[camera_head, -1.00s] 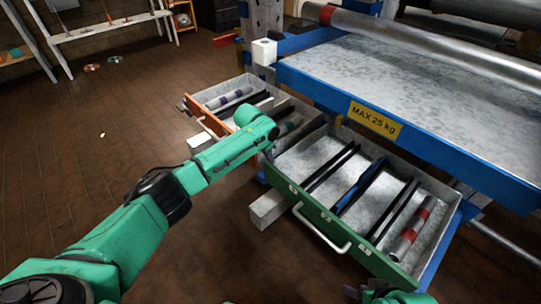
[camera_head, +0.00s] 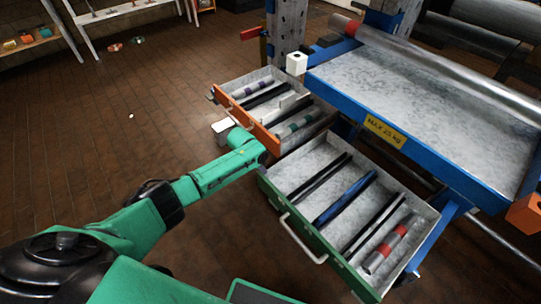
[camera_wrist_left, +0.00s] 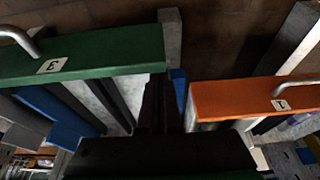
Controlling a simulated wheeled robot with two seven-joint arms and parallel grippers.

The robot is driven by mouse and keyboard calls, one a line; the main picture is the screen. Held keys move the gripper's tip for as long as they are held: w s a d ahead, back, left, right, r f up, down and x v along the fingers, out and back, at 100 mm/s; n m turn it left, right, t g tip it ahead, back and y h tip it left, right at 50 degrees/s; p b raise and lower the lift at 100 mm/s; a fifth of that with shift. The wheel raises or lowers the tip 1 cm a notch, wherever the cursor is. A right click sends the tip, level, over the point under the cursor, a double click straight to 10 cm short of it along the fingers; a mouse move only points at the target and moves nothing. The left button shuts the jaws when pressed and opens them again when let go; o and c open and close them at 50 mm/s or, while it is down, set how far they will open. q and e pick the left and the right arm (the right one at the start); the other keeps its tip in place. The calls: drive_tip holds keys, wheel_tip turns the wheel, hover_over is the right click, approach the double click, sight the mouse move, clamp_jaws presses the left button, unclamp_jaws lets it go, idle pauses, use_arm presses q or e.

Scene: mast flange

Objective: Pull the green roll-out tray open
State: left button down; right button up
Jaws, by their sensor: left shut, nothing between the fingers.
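The green roll-out tray (camera_head: 345,263) is out from under the workbench, with its inside showing. Its silver handle (camera_head: 298,240) is on the front, and nothing grips it. In the left wrist view the tray's green front (camera_wrist_left: 100,55), with a label reading 3, is at upper left, and part of the handle (camera_wrist_left: 20,42) shows at the edge. My left gripper (camera_wrist_left: 155,95) is shut and empty, by the gap between the green and orange fronts. I cannot tell whether it touches either. In the head view its fingertips are hidden at the arm's end. My right gripper is not in view.
The orange-fronted tray (camera_head: 240,115) is also out, left of the green one. The blue-edged workbench (camera_head: 400,85) overhangs both trays. An orange block (camera_head: 523,213) shows at the right edge. Brown floor (camera_head: 110,130) lies open at the left.

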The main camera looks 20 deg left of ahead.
use_arm(q)
drive_tip(key=s+a+p, duration=0.8)
drive_tip(key=s+p, duration=0.2)
drive_tip(key=s, duration=0.3)
drive_tip(key=shift+s+a, duration=0.3)
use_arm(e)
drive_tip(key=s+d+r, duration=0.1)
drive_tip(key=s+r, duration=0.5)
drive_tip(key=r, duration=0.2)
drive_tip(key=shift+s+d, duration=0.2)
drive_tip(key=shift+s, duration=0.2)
